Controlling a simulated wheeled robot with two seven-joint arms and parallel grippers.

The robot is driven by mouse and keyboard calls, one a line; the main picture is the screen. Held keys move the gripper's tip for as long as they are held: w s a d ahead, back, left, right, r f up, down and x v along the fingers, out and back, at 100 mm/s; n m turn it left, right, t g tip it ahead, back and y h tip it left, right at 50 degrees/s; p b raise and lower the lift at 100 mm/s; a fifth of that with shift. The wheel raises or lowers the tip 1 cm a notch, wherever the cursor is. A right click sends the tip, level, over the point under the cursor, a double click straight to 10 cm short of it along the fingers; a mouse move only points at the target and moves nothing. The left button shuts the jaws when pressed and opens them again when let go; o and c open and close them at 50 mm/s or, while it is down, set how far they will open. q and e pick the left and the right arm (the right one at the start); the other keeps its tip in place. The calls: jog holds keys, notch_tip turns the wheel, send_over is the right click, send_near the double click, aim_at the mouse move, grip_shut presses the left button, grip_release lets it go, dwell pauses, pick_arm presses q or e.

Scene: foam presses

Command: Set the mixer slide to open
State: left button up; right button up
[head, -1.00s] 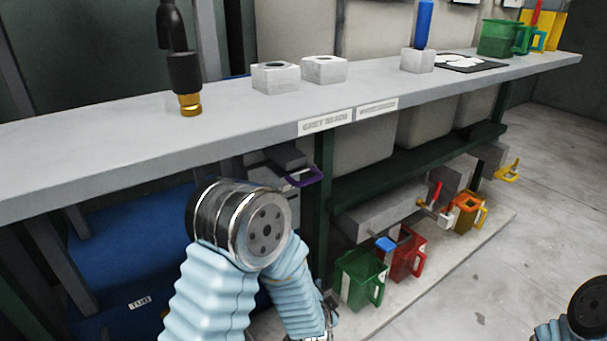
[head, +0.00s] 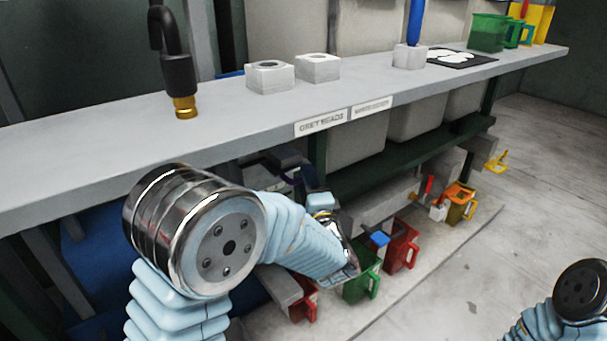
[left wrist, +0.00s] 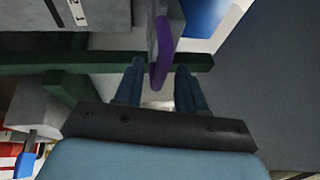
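A purple handle (left wrist: 161,52), which I take for the mixer slide's, shows in the left wrist view. It reaches down between the two blue fingers of my left gripper (left wrist: 158,84). The fingers are apart, with a gap visible on each side of the handle, so the gripper is open. I cannot tell how deep the handle lies between them. In the head view my left arm reaches under the bench, and the handle is mostly hidden there. My right gripper is out of view; only a part of my right arm shows at the lower right.
The grey bench top (head: 225,115) runs above my left forearm. A dark green rail (head: 410,150) lies under it. Green (head: 361,281) and red (head: 402,248) jugs stand below on the floor slab. Open floor lies to the right.

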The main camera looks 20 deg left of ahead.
aim_at(291, 168)
pick_arm(q)
jog(key=shift+x, duration=1.7)
jog(key=shift+c, duration=0.3)
grip_shut()
jog(key=shift+r, duration=0.1)
